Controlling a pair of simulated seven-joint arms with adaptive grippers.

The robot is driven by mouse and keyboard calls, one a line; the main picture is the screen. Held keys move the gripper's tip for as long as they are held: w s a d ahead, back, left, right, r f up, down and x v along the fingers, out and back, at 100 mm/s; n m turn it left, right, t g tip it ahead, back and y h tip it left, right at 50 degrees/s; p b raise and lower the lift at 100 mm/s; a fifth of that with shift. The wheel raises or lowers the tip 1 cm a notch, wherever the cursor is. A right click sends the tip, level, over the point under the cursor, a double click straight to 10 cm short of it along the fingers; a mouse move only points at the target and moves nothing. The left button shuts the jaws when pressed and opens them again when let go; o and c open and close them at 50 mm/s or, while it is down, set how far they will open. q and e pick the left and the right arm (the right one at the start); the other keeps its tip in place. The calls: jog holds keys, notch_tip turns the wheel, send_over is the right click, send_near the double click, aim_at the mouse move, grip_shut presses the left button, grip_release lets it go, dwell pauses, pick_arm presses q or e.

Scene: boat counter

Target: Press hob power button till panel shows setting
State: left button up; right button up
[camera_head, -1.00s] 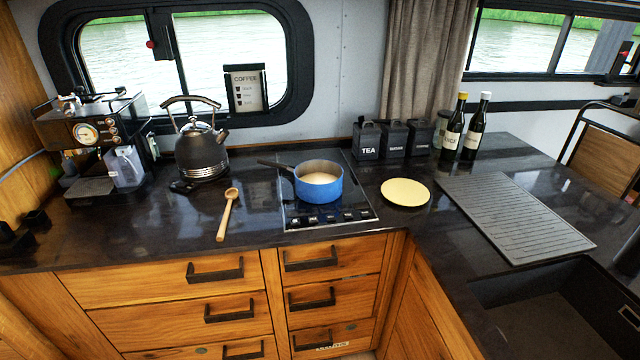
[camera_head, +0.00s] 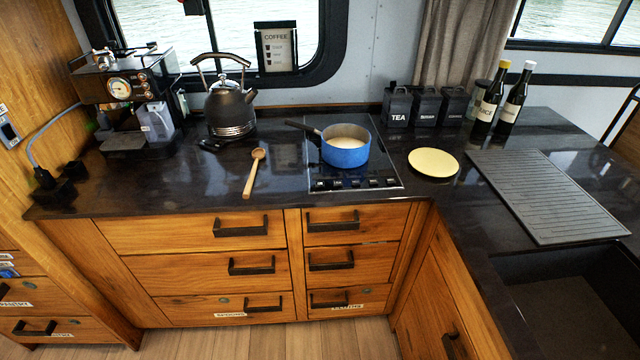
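The black glass hob (camera_head: 322,171) is set in the dark counter, left of the corner. A row of several small controls with pale markings (camera_head: 355,183) runs along its front edge; I cannot tell which is the power button or read any setting. A blue saucepan (camera_head: 346,157) with pale contents stands on the hob, its dark handle pointing left. Neither of my grippers is in view.
A wooden spoon (camera_head: 254,173) lies left of the hob, with a black kettle (camera_head: 230,110) behind it. A cream plate (camera_head: 433,162) lies to the right. Black canisters (camera_head: 426,107) and two bottles (camera_head: 501,100) stand behind. A ribbed drainer (camera_head: 545,195) lies far right.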

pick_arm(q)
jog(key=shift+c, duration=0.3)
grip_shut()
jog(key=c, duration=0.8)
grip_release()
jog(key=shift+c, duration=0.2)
